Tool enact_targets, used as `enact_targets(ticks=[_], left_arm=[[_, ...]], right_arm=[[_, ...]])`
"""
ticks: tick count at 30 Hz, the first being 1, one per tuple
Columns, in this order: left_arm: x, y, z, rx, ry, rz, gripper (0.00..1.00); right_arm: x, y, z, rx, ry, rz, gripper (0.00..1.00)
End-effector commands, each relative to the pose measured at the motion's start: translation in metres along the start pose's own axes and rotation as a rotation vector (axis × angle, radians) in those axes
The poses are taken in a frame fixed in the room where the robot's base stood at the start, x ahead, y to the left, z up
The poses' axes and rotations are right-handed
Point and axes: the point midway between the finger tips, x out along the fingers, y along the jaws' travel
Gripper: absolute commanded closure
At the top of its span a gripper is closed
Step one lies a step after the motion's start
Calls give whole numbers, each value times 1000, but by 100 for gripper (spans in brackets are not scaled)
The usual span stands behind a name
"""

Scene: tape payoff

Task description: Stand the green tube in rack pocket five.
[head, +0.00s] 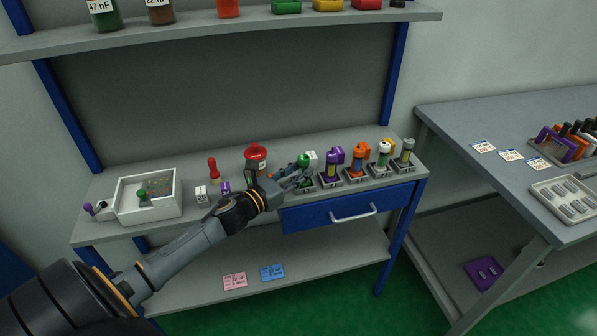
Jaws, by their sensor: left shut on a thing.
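A green tube (303,160) shows its rounded top at the left end of a row of pockets on the bench. My left gripper (304,178) is shut on the green tube, and its fingers hide the lower part. I cannot tell whether the tube's foot is inside the leftmost pocket or above it. The rack pockets (330,184) run to the right in a row. My right gripper is out of view.
A red spool (256,158) stands behind my left arm. A white open box (148,211), a red-handled tool (213,170) and a small white block (202,197) are farther left. A shelf (200,35) hangs above. A grey side table (470,127) stands right.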

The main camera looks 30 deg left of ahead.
Motion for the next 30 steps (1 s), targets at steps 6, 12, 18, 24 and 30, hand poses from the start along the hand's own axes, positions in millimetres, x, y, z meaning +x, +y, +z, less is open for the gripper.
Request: enact_targets(ticks=[6, 12, 18, 24, 30], left_arm=[[0, 0, -5, 0, -1, 0, 100], [0, 0, -4, 0, -1, 0, 62], [-1, 0, -5, -1, 1, 0, 62], [-15, 0, -6, -1, 2, 0, 62], [-31, 0, -5, -1, 2, 1, 62]], right_arm=[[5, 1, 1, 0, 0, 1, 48], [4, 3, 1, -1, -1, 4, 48], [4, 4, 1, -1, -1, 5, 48], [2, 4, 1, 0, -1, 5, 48], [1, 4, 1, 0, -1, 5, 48]])
